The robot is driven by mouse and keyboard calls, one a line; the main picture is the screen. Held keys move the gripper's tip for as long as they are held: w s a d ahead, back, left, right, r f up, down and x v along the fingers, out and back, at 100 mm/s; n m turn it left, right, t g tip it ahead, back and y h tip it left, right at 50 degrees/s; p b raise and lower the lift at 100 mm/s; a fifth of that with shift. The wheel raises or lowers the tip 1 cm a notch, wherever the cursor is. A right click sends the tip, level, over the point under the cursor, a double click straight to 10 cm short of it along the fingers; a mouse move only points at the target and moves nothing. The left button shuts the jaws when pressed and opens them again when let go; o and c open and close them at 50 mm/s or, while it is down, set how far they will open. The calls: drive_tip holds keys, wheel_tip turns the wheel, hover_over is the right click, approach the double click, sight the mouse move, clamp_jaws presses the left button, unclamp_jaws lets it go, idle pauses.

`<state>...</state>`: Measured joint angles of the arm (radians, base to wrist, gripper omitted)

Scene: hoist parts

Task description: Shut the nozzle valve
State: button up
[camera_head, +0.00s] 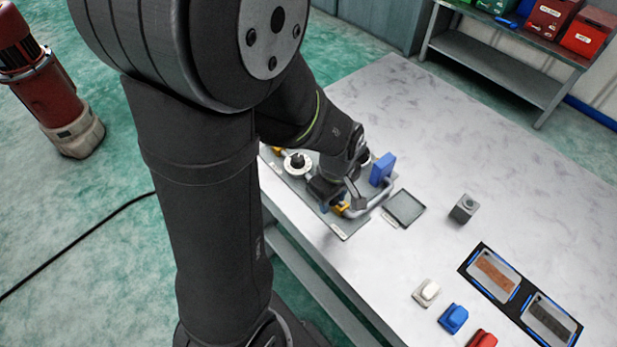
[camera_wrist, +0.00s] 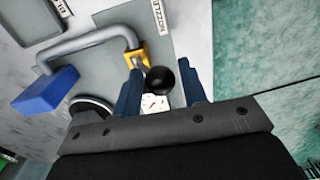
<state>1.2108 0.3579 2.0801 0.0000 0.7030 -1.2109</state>
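The nozzle valve shows in the wrist view as a yellow body (camera_wrist: 137,57) on a grey pipe (camera_wrist: 95,40), next to a label ending in "NOZZLE" (camera_wrist: 158,14). A round black knob (camera_wrist: 160,80) sits close to the yellow body. My gripper (camera_wrist: 164,68) is open, with one blue finger on each side of the knob. There is a gap between the knob and the right finger; I cannot tell whether the left finger touches it. In the head view my wrist hides much of the valve, and a little yellow (camera_head: 341,208) shows beside the gripper.
A blue block (camera_head: 382,170) stands at the pipe's other end on the grey panel (camera_head: 352,226). A shallow dark tray (camera_head: 405,207) and a grey block (camera_head: 464,208) lie to the right. White, blue and red pieces are at the front. The back of the table is clear.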

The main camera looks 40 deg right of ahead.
drive_tip(key=shift+d, duration=0.15)
drive_tip(key=shift+d+r, duration=0.25)
drive_tip(key=shift+d, duration=0.6)
drive_tip(key=shift+d+r, duration=0.25)
drive_tip(key=shift+d, duration=0.55)
drive_tip(key=shift+d+f, duration=0.15)
drive_tip(key=shift+d, duration=0.45)
drive_tip(key=shift+d+f, duration=0.15)
drive_tip(key=shift+d, duration=0.45)
drive_tip(key=shift+o, duration=0.6)
wheel_tip(320, 180, up, 8)
drive_tip(key=shift+a, duration=0.25)
